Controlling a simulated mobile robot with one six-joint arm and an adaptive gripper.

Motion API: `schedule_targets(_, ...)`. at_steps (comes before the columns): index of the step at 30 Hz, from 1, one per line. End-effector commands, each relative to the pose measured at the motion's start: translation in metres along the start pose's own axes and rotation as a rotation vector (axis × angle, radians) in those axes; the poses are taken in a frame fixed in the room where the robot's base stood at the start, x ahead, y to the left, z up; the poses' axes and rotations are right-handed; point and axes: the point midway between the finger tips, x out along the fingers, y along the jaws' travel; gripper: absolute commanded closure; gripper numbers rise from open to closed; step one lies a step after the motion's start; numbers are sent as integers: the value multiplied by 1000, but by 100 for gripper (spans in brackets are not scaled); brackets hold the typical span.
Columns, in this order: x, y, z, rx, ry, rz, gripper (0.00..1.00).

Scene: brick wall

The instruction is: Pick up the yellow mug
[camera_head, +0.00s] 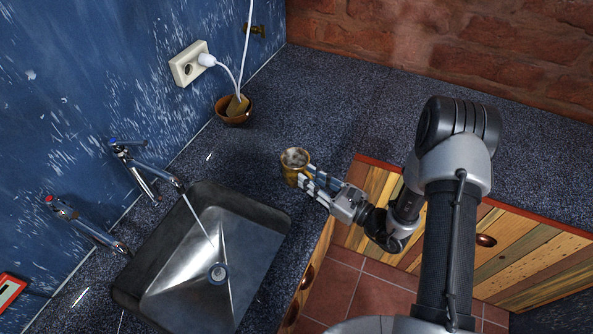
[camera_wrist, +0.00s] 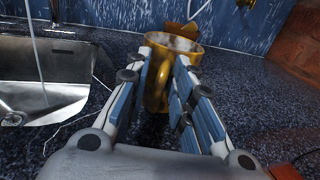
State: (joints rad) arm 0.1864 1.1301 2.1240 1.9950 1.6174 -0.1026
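The yellow mug (camera_head: 295,163) stands upright on the dark speckled countertop, near the counter's front edge and right of the sink. Its inside looks pale. In the wrist view the mug (camera_wrist: 186,46) is straight ahead, with its handle facing me. My gripper (camera_head: 308,177) is at the mug's near right side, low over the counter. In the wrist view my gripper's fingers (camera_wrist: 164,58) stand apart on either side of the handle. The right finger hides part of the mug's body. Contact between the fingers and the handle cannot be made out.
The metal sink (camera_head: 180,275) with running water is at the left, beside two taps (camera_head: 150,168). A brown bowl (camera_head: 234,119) with a sponge stands behind the mug, near a wall socket (camera_head: 188,64). The counter right of the bowl is clear up to the brick wall (camera_head: 450,40).

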Motion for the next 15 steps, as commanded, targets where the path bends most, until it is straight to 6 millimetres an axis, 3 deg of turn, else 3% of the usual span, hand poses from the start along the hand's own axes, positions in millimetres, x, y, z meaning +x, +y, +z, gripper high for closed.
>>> schedule_targets(8, 0, 0, 0, 0, 0, 0, 99)
schedule_targets(15, 0, 0, 0, 0, 0, 0, 100)
